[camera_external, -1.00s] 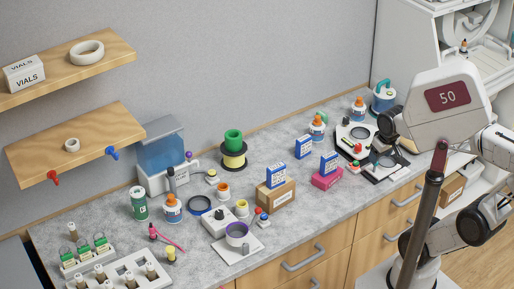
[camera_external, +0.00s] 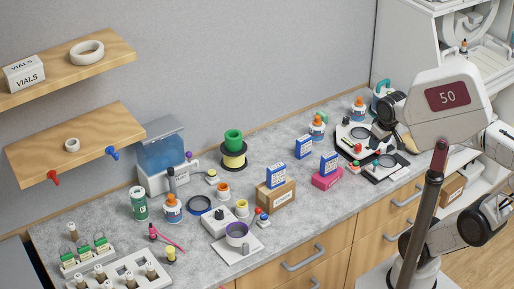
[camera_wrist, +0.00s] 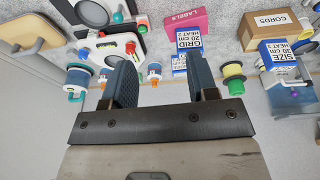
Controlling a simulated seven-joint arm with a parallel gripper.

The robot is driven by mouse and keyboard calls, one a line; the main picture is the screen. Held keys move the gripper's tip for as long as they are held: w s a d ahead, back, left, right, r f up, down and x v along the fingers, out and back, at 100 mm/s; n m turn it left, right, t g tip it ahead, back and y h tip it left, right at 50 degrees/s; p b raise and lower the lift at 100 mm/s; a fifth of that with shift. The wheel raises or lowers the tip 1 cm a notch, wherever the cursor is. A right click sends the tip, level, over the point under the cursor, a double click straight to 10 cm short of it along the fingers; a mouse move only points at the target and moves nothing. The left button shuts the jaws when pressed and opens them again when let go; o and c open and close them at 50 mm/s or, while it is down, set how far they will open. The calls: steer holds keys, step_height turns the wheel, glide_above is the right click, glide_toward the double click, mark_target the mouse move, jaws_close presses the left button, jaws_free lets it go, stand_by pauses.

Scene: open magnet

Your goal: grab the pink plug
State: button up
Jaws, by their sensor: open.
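A small pink plug (camera_external: 153,231) with a pink cord lies on the grey benchtop at the near left in the external view. It is too small there to make out its exact shape. I cannot find it in the wrist view. My gripper (camera_external: 382,132) is far to the right of it, above the dark-and-white stands at the right end of the bench. In the wrist view my gripper (camera_wrist: 164,75) shows two dark fingers spread apart with nothing between them.
A pink labels box (camera_external: 327,179), a cardboard box (camera_external: 277,196), a green-and-yellow spool (camera_external: 233,154) and several bottles stand between my gripper and the plug. A white vial rack (camera_external: 122,271) is near the plug. Wooden shelves (camera_external: 75,143) overhang the left side.

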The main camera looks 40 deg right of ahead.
steer(key=w+a+r+n+t, duration=0.2)
steer(key=w+a+n, duration=0.3)
steer(key=w, duration=0.4)
steer(key=w+a+r+n+t, duration=0.2)
steer(key=w+a+r+n, duration=0.15)
steer(key=w+n, duration=0.5)
steer(key=w+a+r+n+t+y, duration=0.1)
steer(key=w+a+n+t+y, duration=0.1)
steer(key=w+a+n, duration=0.6)
steer(key=w+a+n+t+y, duration=0.1)
steer(key=w+a+n, duration=0.2)
steer(key=w+a, duration=0.55)
steer(key=n+g+y, duration=0.5)
steer(key=n+y, duration=0.5)
steer(key=n, duration=1.4)
glide_above(152, 232)
steer(key=s+d, duration=0.1)
steer(key=d, duration=0.5)
step_height(152, 232, down, 8)
step_height(152, 232, down, 21)
steer(key=shift+s+a+r, duration=0.1)
steer(key=shift+r, duration=0.05)
steer(key=shift+a, duration=0.1)
